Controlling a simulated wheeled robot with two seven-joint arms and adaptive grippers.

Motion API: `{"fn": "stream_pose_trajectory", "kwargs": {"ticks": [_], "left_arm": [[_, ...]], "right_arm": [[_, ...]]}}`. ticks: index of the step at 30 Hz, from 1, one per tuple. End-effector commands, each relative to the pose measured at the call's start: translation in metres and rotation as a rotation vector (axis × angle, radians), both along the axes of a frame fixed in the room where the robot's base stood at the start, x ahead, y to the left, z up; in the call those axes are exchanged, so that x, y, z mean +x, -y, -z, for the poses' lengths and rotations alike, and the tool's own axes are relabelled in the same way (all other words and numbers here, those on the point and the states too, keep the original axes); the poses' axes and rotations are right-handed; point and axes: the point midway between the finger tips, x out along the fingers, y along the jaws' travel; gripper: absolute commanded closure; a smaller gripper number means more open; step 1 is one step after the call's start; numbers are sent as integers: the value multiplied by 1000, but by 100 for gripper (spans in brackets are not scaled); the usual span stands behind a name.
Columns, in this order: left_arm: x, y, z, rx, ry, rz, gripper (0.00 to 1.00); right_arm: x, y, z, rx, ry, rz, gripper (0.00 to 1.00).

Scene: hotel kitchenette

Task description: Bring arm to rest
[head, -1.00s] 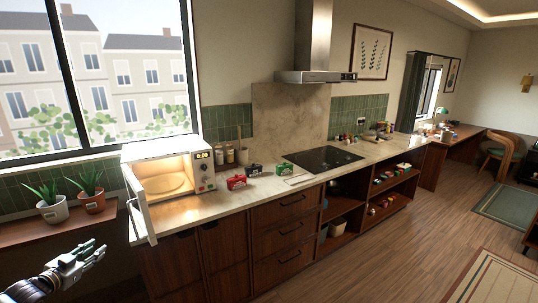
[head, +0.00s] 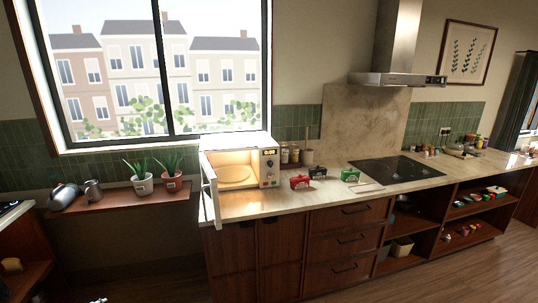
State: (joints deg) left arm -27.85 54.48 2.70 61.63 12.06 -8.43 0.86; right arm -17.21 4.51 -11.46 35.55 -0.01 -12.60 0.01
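Only a small tip of what looks like my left gripper (head: 100,300) shows at the bottom edge of the head view, left of centre. The rest of it and its arm are below the frame. I cannot tell whether it is open or shut. It is apart from the shelf and the counter. My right gripper is not in view.
A microwave (head: 269,170) stands on the counter (head: 300,200) with its door (head: 211,193) swung open toward me. A wooden shelf (head: 125,200) under the window bears two potted plants (head: 143,183), a kettle (head: 63,197) and a jug (head: 93,191). Floor is free at right.

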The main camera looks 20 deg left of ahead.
Motion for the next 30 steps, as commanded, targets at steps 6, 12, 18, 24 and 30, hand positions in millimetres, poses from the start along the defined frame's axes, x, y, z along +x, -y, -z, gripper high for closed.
{"fn": "stream_pose_trajectory", "kwargs": {"ticks": [6, 12, 18, 24, 30], "left_arm": [[-76, 14, 71, -14, -132, -65, 68], [-140, 45, 131, -46, -237, -109, 68], [-199, 91, 186, -95, -331, -143, 68], [-247, 153, 235, -159, -408, -161, 68], [-285, 226, 277, -235, -467, -170, 68]], "right_arm": [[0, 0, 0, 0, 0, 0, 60], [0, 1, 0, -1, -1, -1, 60], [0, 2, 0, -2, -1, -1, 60], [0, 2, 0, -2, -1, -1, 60], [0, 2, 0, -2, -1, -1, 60]]}}
